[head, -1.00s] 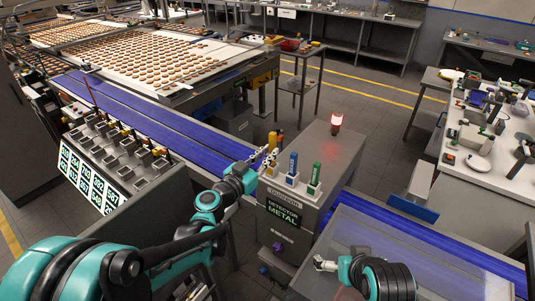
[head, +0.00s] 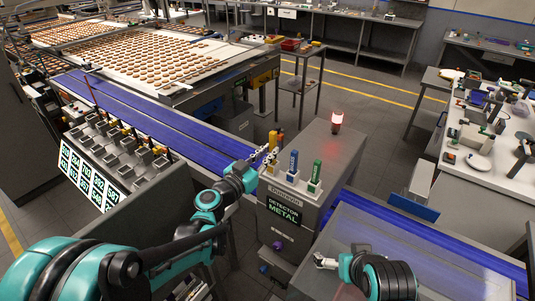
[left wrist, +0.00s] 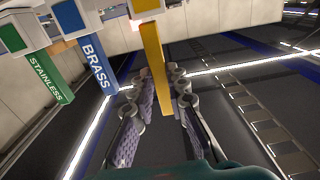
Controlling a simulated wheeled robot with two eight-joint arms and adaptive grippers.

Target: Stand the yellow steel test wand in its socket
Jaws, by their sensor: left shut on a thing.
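The yellow test wand (left wrist: 155,75) is between the fingers of my left gripper (left wrist: 160,100), which is shut on it. One end of the wand meets a pale socket block with a yellow mark (left wrist: 145,5); I cannot tell whether it is fully seated. In the head view the left gripper (head: 269,158) is at the left of the metal detector's top, and the wand is small and partly hidden. My right gripper (head: 325,262) is at the front, over the clear cover; its jaws are too small to read.
The blue brass wand (head: 293,162) and green stainless wand (head: 315,173) stand in a row beside the yellow one, on the metal detector (head: 285,212). A red-lit beacon (head: 337,122) rises behind them. The blue conveyor (head: 180,125) runs past on the left.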

